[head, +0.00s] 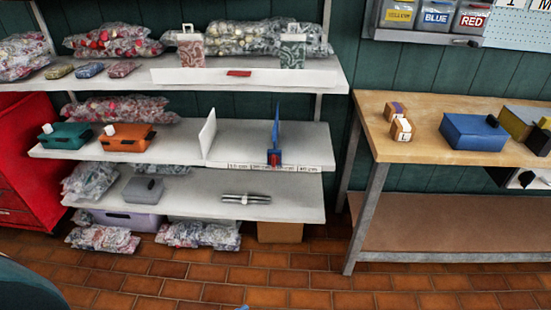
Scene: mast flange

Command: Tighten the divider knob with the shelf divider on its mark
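A blue upright shelf divider (277,128) stands on the right part of the middle shelf (180,150), seen nearly edge-on. At its front foot is a small red part (275,158), perhaps the knob; whether it is tight cannot be told. A strip of centimetre labels (245,165) runs along the shelf's front edge, and the divider's foot is at the strip, left of the rightmost label, which appears to read 40 cm. Its exact mark is too small to read. A white upright panel (208,133) stands further left. Neither gripper can be made out.
Teal (66,136) and orange (127,138) boxes sit at the middle shelf's left. A grey box (143,189) and metal rods (246,199) lie on the lower shelf. A workbench (420,145) with a blue box (472,131) stands right. Tiled floor (200,275) in front is clear.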

